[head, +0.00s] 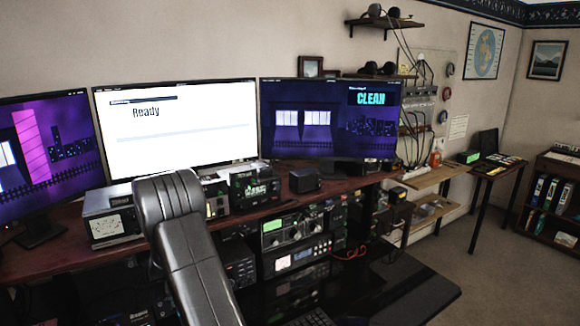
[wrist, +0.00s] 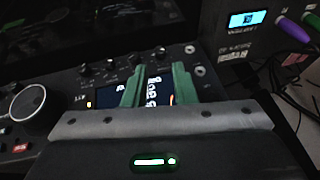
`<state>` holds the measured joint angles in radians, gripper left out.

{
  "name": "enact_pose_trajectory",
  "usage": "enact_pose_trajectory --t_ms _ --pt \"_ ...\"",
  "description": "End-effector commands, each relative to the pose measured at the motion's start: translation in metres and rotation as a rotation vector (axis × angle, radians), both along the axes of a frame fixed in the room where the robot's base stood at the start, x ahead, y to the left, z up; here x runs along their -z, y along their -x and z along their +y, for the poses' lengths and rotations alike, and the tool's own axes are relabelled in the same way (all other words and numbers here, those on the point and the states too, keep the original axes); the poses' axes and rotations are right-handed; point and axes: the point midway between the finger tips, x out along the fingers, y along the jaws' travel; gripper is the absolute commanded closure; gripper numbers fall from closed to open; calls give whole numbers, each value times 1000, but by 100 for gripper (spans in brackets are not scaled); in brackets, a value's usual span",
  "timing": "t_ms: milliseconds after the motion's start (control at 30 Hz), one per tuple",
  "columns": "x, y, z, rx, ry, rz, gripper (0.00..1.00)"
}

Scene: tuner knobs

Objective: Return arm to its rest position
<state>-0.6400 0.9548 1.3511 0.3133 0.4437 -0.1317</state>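My gripper (wrist: 157,76) shows in the wrist view with two green fingers. The fingers stand apart with a gap between them, and nothing is seen held there. Behind them is a black radio panel (wrist: 112,78) with small knobs and a lit screen partly covered by the fingers. A large round knob (wrist: 33,107) is on the left of that view. How far the fingertips are from the panel is hard to tell. In the head view my arm reaches up over the desk, and my gripper cannot be made out.
A dark red desk (head: 65,255) carries three monitors, one reading "Ready" (head: 180,125) and one reading "CLEAN" (head: 330,118). Several radios (head: 296,240) stand below the desktop. In the wrist view, a box with a blue display (wrist: 248,19) and cables is at right. Open floor (head: 500,280) lies at right.

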Motion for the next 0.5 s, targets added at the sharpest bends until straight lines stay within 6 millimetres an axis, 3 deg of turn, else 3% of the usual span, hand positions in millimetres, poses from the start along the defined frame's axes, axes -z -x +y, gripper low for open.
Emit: enact_pose_trajectory --t_ms 500 --pt "-69 17 -26 2 -3 -1 76"
